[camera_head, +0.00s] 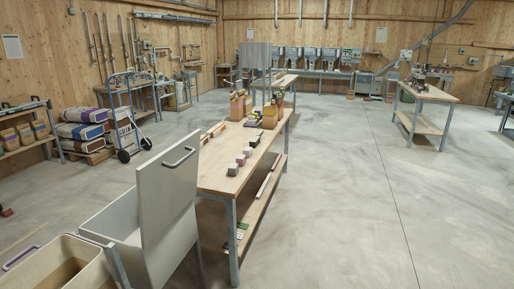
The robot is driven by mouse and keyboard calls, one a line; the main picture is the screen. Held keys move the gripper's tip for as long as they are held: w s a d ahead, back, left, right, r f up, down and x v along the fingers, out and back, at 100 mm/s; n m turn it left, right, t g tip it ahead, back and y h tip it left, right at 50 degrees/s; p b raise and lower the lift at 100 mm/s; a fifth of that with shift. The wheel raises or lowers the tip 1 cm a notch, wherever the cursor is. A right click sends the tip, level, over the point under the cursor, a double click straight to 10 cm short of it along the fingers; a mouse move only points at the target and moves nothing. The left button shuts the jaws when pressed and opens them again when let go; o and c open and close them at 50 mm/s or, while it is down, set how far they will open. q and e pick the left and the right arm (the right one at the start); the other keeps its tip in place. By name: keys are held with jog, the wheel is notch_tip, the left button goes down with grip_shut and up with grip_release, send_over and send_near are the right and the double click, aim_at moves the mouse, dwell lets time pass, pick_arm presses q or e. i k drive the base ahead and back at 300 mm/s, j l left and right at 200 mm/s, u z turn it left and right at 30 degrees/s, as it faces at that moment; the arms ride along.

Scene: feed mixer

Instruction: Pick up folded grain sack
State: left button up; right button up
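I cannot single out a folded grain sack in the head view. Full-looking sacks lie in a stack (83,131) on the floor at the left, with white, purple and blue colours. A pale printed sack (125,132) stands at the hand truck beside them. Small tan bags (24,134) sit on a low shelf at the left edge. Upright tan paper bags (240,104) stand on the long wooden table (215,178). Neither of my grippers shows in this view.
A grey bin (150,235) with its lid raised stands in front of the table's near end. A beige tub (60,265) is at the bottom left. A hand truck (125,105) stands by the sacks. The floor (340,190) right of the table is clear.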

aim_at(214, 131)
jog(key=i+l+z, duration=0.25)
jog(key=i, duration=0.75)
jog(key=i+z, duration=0.2)
jog(key=i, duration=0.75)
jog(key=i+l+u, duration=0.1)
jog(key=i+u, duration=0.35)
jog(key=i+l+u, duration=0.25)
jog(key=i+u, duration=0.2)
jog(key=i+l+u, duration=0.65)
jog(key=l+u, duration=0.2)
jog(key=i+l+u, duration=0.2)
jog(key=l, duration=0.2)
jog(key=i+l+u, duration=0.1)
jog(key=l+u, duration=0.15)
jog(key=l, duration=0.15)
jog(key=i+l+u, duration=0.2)
jog(key=l, duration=0.25)
jog(key=k+j, duration=0.05)
jog(key=k, duration=0.05)
